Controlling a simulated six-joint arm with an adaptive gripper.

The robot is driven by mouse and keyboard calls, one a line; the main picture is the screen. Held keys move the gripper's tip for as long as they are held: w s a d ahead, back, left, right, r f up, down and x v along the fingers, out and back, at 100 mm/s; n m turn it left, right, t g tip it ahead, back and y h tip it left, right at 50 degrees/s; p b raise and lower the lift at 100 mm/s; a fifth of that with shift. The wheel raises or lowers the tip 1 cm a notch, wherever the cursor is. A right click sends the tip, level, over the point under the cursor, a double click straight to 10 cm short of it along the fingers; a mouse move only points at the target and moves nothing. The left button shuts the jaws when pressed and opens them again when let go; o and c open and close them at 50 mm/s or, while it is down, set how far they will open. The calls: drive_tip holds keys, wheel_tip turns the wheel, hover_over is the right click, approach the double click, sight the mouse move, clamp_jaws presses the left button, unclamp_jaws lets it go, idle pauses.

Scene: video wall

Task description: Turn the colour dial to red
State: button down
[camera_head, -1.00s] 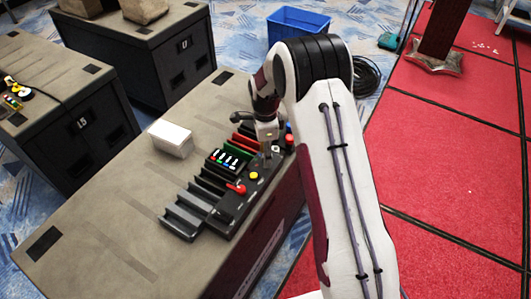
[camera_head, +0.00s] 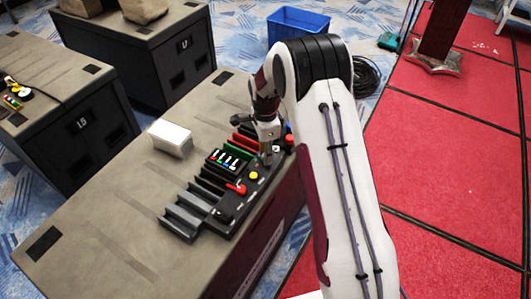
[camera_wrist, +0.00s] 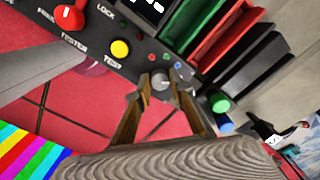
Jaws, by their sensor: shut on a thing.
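The colour dial (camera_wrist: 161,80) is a small grey knob on the black control panel (camera_wrist: 118,62). A red dot (camera_wrist: 151,57), a green dot (camera_wrist: 165,57) and a blue dot (camera_wrist: 178,65) lie along its far side in the wrist view. A pale mark shows on the knob, but I cannot tell which dot it points at. My gripper (camera_wrist: 161,91) is shut on the dial, with one fingertip on each side of it. In the head view my gripper (camera_head: 267,158) is down at the panel and largely hides the dial.
A red lever knob (camera_wrist: 69,18) and a yellow button (camera_wrist: 120,49) sit beside the dial. Green and blue caps (camera_wrist: 221,105) are on the other side. Slotted coloured holders (camera_wrist: 228,35) run along the panel. A white stack (camera_head: 171,138) lies on the grey case top (camera_head: 110,215).

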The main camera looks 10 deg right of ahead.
drive_tip(key=n, duration=1.8)
drive_tip(key=shift+s+d, duration=0.1)
drive_tip(key=shift+n, duration=2.1)
drive_tip(key=c, duration=1.8)
unclamp_jaws()
